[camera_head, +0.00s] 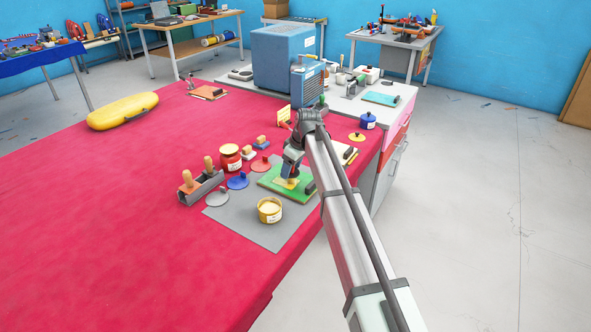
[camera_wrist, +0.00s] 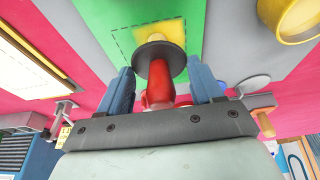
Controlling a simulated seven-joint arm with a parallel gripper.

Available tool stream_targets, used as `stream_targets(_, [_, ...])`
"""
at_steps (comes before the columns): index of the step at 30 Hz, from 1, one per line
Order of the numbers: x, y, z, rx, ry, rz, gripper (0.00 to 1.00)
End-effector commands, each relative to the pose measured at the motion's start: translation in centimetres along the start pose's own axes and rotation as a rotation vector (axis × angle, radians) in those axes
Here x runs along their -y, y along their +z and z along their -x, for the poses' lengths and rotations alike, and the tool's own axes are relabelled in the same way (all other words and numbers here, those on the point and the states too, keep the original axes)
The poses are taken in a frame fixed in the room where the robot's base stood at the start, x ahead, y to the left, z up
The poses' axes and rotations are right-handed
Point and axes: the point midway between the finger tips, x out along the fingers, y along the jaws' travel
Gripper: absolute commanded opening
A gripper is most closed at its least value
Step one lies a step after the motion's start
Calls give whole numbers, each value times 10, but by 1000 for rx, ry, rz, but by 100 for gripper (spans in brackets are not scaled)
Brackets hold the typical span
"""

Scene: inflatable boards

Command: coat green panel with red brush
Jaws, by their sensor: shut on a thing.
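My gripper (camera_head: 290,171) is over the green panel (camera_head: 274,187), which lies on a grey mat. In the wrist view, the blue fingers of my gripper (camera_wrist: 161,88) are shut on the red handle of the brush (camera_wrist: 158,82). The brush has a dark round disc (camera_wrist: 158,57) at its far end. A yellow patch (camera_wrist: 163,29) shows on the green panel (camera_wrist: 117,45) just beyond the disc, within a dashed outline. I cannot tell whether the brush touches the panel. An open yellow pot (camera_head: 270,215) with cream contents stands in front of the panel.
A rack (camera_head: 203,191) with wooden-handled tools stands left on the red table (camera_head: 110,215). A red jar (camera_head: 230,160), a blue lid (camera_head: 237,181) and a grey lid (camera_head: 217,198) sit near it.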

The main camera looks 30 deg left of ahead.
Motion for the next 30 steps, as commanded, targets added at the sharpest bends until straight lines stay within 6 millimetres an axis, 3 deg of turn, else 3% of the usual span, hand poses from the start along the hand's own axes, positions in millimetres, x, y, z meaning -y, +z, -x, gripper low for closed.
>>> stream_targets(23, [0, -70, -22, 0, -1, 1, 37])
stream_targets(27, [-14, -68, -21, 0, 0, -1, 37])
stream_targets(30, [-13, -57, -18, 0, 0, -1, 37])
